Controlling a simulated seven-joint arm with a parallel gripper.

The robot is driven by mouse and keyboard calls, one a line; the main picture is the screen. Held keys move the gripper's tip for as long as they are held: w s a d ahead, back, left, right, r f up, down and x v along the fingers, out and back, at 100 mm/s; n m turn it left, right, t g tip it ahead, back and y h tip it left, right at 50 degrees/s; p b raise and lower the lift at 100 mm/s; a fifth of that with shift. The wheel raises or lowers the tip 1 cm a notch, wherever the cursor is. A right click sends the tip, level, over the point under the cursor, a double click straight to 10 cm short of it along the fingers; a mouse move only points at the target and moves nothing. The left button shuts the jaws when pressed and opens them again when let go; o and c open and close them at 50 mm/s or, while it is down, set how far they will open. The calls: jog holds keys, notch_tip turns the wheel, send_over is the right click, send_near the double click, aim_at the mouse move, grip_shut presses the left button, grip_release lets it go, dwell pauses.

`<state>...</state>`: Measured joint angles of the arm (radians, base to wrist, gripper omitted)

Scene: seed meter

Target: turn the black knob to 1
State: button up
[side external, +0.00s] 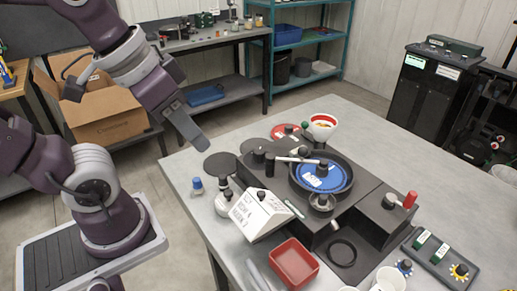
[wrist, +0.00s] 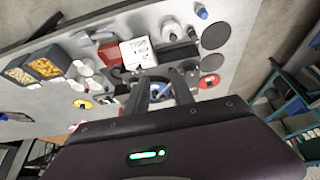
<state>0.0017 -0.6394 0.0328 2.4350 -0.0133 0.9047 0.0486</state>
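The seed meter (side external: 285,215) is a dark block on the grey table with a round well holding a blue disc (side external: 322,176). Black knobs stand on its left part (side external: 270,160), and another small dark one sits on its right block (side external: 390,200). I cannot tell which is the task's knob, and no scale mark 1 is readable. My gripper (side external: 203,143) hangs above and left of the meter, apart from it. In the wrist view, its two fingers (wrist: 158,80) stand apart with nothing held; the meter lies beyond them, partly hidden.
A white box with writing (side external: 262,213) stands at the meter's front left. A red tray (side external: 294,262), white cups (side external: 388,279), a red and white bowl (side external: 322,126) and a panel with switches (side external: 440,258) surround it. The right rear tabletop is clear.

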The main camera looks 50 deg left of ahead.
jog(key=o, duration=0.4)
jog(key=w, duration=0.3)
jog(key=w+a+g, duration=0.1)
jog(key=w, duration=0.2)
jog(key=w+a+f+g, duration=0.1)
jog(key=w, duration=0.2)
jog(key=shift+w+a, duration=0.25)
jog(key=shift+c, duration=0.2)
jog(key=m+g, duration=0.1)
jog(key=g, duration=0.2)
send_over(259, 151)
notch_tip(259, 151, down, 9)
jog(key=shift+r, duration=0.2)
notch_tip(259, 151, down, 7)
jog(key=shift+a+r, duration=0.1)
jog(key=shift+r, duration=0.1)
jog(key=shift+f, duration=0.3)
grip_shut()
